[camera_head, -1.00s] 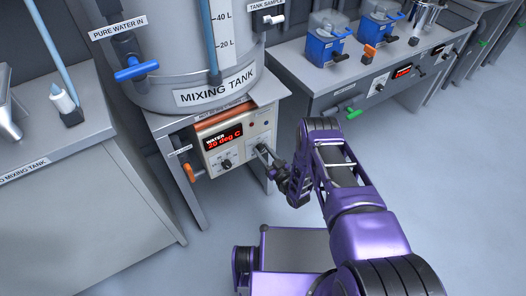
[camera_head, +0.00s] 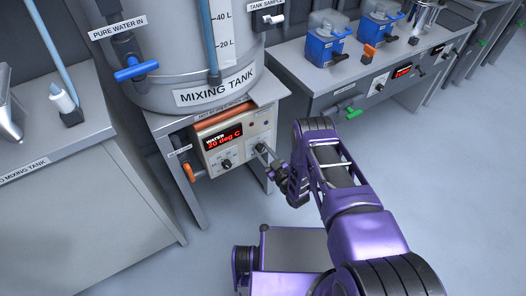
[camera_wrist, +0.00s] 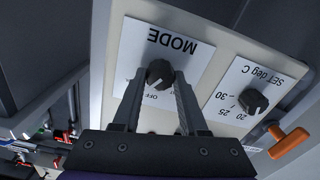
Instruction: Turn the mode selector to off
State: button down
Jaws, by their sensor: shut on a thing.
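The mode selector (camera_wrist: 159,74) is a round black knob on a white plate marked MODE, which appears upside down in the wrist view. The word OFF shows just below the knob there; other marks are hidden by the fingers. My gripper (camera_wrist: 158,82) is shut on the knob, one finger on each side of it. In the head view my gripper (camera_head: 264,151) reaches the right part of the control panel (camera_head: 232,147) under the mixing tank, and the knob is mostly hidden there.
A second knob (camera_wrist: 252,101), marked SET deg C, sits beside it. The display (camera_head: 223,138) reads WATER 20 deg C. An orange valve handle (camera_head: 189,172) is left of the panel. The mixing tank (camera_head: 180,60) stands above. Open floor lies to the right.

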jog(key=n, duration=0.6)
jog(key=shift+n, duration=0.3)
dwell(0.4)
jog(key=shift+c, duration=2.2)
grip_release()
jog(key=shift+s, duration=0.1)
